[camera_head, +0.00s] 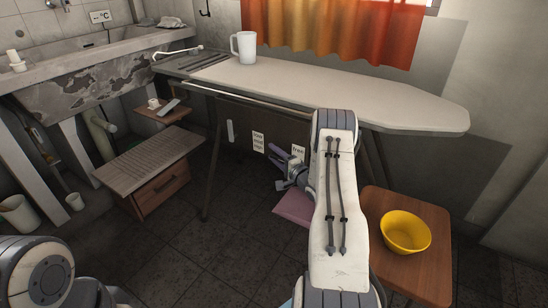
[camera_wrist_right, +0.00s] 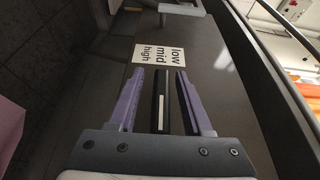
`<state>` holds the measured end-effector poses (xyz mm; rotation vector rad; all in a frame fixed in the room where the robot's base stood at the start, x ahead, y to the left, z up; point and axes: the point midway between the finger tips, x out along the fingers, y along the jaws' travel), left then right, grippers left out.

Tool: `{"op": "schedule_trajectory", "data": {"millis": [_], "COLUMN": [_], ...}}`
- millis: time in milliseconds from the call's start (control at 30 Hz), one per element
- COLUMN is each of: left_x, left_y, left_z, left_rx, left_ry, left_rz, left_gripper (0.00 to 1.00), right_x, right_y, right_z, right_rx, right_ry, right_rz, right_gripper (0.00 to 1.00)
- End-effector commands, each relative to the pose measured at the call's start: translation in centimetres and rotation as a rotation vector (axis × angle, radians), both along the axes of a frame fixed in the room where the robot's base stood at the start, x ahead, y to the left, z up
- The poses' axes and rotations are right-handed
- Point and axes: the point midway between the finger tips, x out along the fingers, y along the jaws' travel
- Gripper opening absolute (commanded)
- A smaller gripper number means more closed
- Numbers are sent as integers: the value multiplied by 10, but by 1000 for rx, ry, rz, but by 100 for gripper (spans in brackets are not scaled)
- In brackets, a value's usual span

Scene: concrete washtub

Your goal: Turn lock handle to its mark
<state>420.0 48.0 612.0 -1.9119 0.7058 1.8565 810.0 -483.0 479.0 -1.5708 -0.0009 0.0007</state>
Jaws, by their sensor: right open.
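Under the ironing board (camera_head: 330,88) is a dark panel (camera_wrist_right: 222,85). A white label (camera_wrist_right: 159,55) reading low, mid, high is on it; it also shows in the head view (camera_head: 258,142). My right gripper (camera_head: 280,165) is at the panel, with purple fingers open. In the right wrist view, a dark upright bar with a white stripe (camera_wrist_right: 162,100) stands between the open fingers (camera_wrist_right: 160,75); it looks like a handle, and I cannot tell whether the fingers touch it. A pale handle (camera_head: 229,131) is further left on the panel. My left gripper is out of view.
A second label (camera_head: 298,151) is beside my right forearm. A yellow bowl (camera_head: 404,231) sits on a wooden stool (camera_head: 432,268) at right. A white mug (camera_head: 244,47) stands on the board. A low wooden cabinet (camera_head: 150,165) is at left; a pink item (camera_head: 294,208) lies below the gripper.

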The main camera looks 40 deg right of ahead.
Motion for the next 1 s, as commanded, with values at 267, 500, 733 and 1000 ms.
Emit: {"op": "schedule_trajectory", "data": {"millis": [267, 500, 733, 1000], "left_x": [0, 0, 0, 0], "left_y": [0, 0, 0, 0], "left_z": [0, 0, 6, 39], "left_rx": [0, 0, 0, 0], "left_ry": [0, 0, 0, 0], "left_rz": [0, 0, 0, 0], "left_gripper": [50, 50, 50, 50], "right_x": [2, 1, 1, 1], "right_y": [0, 0, -1, -1], "right_z": [1, 0, 2, 4], "right_rx": [0, 0, -7, -55], "right_ry": [0, 0, 19, 137], "right_rz": [-1, -1, -2, -3], "right_gripper": [50, 0, 0, 0]}}
